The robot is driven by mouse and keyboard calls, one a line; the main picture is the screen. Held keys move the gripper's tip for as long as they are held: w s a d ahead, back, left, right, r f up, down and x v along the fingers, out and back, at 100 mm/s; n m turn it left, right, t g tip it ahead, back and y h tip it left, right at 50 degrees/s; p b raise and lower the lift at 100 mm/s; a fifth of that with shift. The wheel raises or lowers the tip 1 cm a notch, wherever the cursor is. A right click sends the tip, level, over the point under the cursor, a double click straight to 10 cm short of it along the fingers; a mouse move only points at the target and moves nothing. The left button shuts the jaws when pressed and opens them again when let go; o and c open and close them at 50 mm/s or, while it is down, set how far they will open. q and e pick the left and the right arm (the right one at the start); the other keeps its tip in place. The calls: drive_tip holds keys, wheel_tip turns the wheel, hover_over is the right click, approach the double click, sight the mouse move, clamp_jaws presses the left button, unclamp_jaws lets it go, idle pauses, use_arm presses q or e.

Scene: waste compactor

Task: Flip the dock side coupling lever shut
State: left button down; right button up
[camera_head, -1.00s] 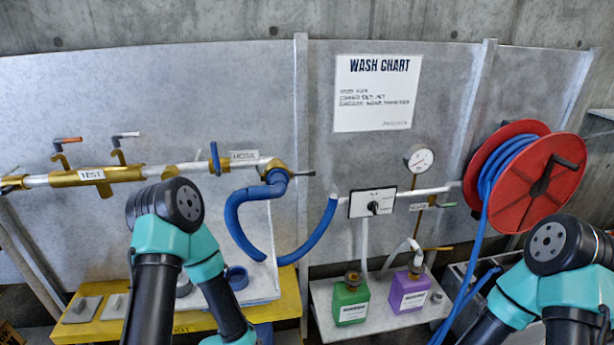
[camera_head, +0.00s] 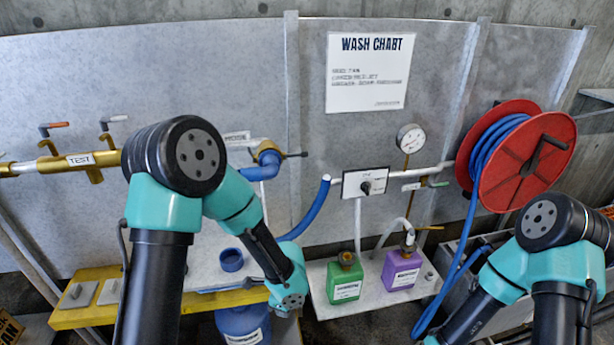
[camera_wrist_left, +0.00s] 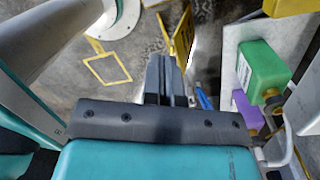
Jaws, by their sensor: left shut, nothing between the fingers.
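A brass pipe fitting labelled TEST (camera_head: 80,160) runs along the wall at the left of the head view. A red-handled lever (camera_head: 54,126) and a white-handled lever (camera_head: 113,119) stand above it. To the right, a valve with a blue body (camera_head: 268,160) and a dark handle (camera_head: 296,155) sits at the pipe's end. My left arm hides the pipe between them, and I cannot tell which lever is the dock side one. My left gripper (camera_wrist_left: 168,78) is shut and empty in the left wrist view, pointing toward the floor area, apart from the levers. My right gripper is out of view.
A blue hose (camera_head: 309,215) passes behind my left arm. A green jug (camera_head: 344,280) and a purple jug (camera_head: 402,268) stand on a low shelf. A red hose reel (camera_head: 539,160) is at the right. A yellow-edged bench (camera_head: 80,315) is at lower left.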

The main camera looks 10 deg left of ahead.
sight(306, 154)
use_arm(q)
drive_tip(key=w+d+r+m+t+y, duration=0.1)
drive_tip(key=w+r+m+t+y, duration=0.25)
drive_tip(key=r, duration=0.45)
drive_tip(key=w+r+m+t+y, duration=0.2)
drive_tip(key=w+r+m+t, duration=0.3)
drive_tip(key=r, duration=0.4)
drive_tip(key=d+r+m+t, duration=0.2)
drive_tip(key=d+r+t, duration=0.1)
drive_tip(key=r, duration=0.6)
drive_tip(key=d+r+m+t, duration=0.2)
drive_tip(key=d+r+t, duration=0.2)
drive_tip(key=r, duration=0.5)
drive_tip(key=shift+w+t, duration=0.45)
drive_tip(key=shift+t, duration=0.8)
drive_tip(key=x, duration=1.4)
drive_tip(key=shift+a, duration=0.1)
drive_tip(key=shift+y, duration=0.25)
